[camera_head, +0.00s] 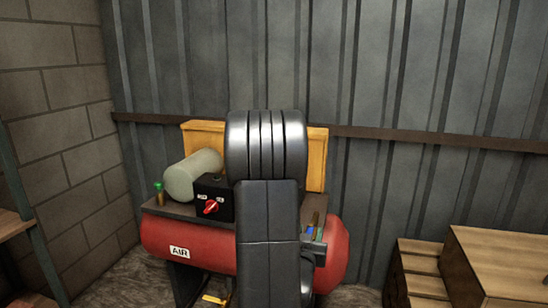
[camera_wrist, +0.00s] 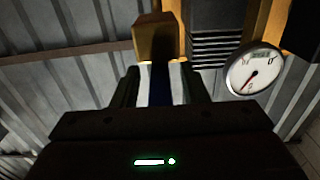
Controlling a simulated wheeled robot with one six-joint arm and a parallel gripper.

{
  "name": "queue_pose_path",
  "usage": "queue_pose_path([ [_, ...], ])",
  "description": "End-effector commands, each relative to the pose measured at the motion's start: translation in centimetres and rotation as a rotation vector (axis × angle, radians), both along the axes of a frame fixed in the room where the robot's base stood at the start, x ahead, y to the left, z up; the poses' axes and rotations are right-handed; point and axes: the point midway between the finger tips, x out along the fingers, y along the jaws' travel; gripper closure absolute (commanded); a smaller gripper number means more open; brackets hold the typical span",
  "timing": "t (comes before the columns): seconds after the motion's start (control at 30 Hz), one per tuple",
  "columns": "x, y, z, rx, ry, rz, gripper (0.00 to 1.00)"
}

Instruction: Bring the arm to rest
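My arm stands upright in the middle of the head view, and its black links hide part of the compressor behind it. A dark blue strip (camera_wrist: 161,84) shows in that gap. A yellow-brown block (camera_wrist: 155,38) is beyond the fingertips. A round white gauge (camera_wrist: 254,72) with a red needle is to the right.
A red air compressor (camera_head: 190,239) stands behind my arm, with a black switch box (camera_head: 214,196), red knob and grey cylinder (camera_head: 191,174) on top. Wooden crates (camera_head: 500,260) are at right. A shelf (camera_head: 14,222) edges in at left. A corrugated wall (camera_head: 420,80) closes the back.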

Motion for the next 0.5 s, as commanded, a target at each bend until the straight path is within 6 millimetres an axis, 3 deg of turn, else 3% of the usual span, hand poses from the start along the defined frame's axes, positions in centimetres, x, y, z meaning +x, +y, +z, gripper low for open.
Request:
queue_pose_path([
  [0.17, -1.3, 0.4, 0.0, 0.000, 0.000, 0.009, 0.60],
  [0.5, -7.6, 2.1, 0.0, 0.000, 0.000, 0.012, 0.60],
])
